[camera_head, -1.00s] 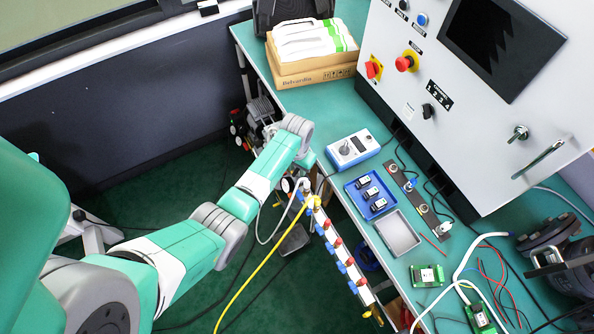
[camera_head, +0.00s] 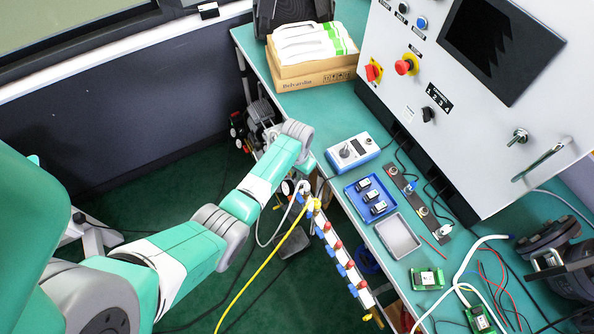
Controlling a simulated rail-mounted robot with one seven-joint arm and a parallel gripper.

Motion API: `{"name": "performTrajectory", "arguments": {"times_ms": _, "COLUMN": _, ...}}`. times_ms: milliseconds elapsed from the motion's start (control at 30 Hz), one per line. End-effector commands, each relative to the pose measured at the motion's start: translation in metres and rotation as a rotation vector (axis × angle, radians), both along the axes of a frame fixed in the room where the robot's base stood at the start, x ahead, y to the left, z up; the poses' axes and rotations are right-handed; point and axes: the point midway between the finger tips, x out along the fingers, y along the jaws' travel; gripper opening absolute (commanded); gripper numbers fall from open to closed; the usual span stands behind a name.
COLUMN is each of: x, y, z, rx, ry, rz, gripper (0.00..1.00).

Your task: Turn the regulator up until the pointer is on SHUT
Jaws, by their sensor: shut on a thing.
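No part marked SHUT, and no pointer on such a mark, can be read in the head view, so I cannot tell which thing is the regulator. A small round gauge (camera_head: 287,187) shows beside my forearm at the bench's front edge, its face too small to read. My arm reaches from the lower left to the bench edge, where its end bends down. My gripper is hidden behind the arm's last links, and so is whatever is at its fingers. A grey motor-like unit (camera_head: 262,110) stands just beyond the arm's end, partly covered.
A blue-and-white box with a dark knob (camera_head: 345,153) stands on the green bench. A blue tray (camera_head: 353,187), a grey tray (camera_head: 398,235) and a grey control cabinet (camera_head: 440,95) are to the right. A manifold (camera_head: 340,255) with a yellow hose (camera_head: 265,262) runs along the bench front.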

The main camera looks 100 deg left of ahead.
Motion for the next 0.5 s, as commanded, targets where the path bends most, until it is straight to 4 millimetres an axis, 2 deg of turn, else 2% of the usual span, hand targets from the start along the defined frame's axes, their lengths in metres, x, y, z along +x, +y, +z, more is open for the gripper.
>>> {"name": "performTrajectory", "arguments": {"times_ms": 500, "x": 0.0007, "y": -0.0004, "z": 0.0017, "rx": -0.001, "ry": 0.000, "rz": -0.446, "gripper": 0.00}}
